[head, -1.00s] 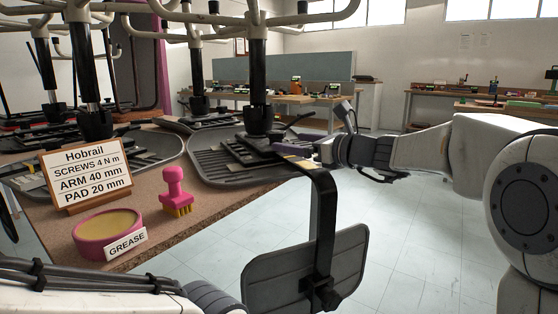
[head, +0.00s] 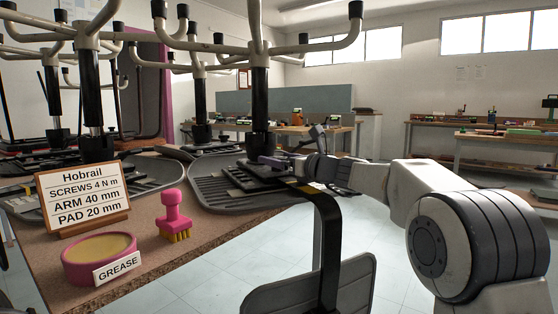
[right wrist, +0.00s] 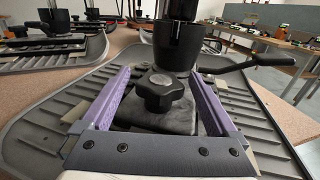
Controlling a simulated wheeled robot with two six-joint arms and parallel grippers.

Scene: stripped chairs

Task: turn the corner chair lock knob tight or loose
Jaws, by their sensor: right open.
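The corner chair stands upside down on its grey ribbed seat (head: 208,196), with a black column (head: 260,100) rising from the seat's mechanism. Its black lobed lock knob (right wrist: 160,90) shows in the right wrist view, in front of the column's base. My right gripper (head: 262,162) reaches in from the right at the mechanism. In the right wrist view its two purple fingers (right wrist: 160,88) are open, one on each side of the knob, with gaps between them and it. The head view hides the knob behind the gripper. My left gripper is not in view.
A black lever (right wrist: 265,62) sticks out right of the column. A sign (head: 82,198), a grease tin (head: 100,258) and a pink brush (head: 175,215) stand on the table's left. More upturned chairs stand behind.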

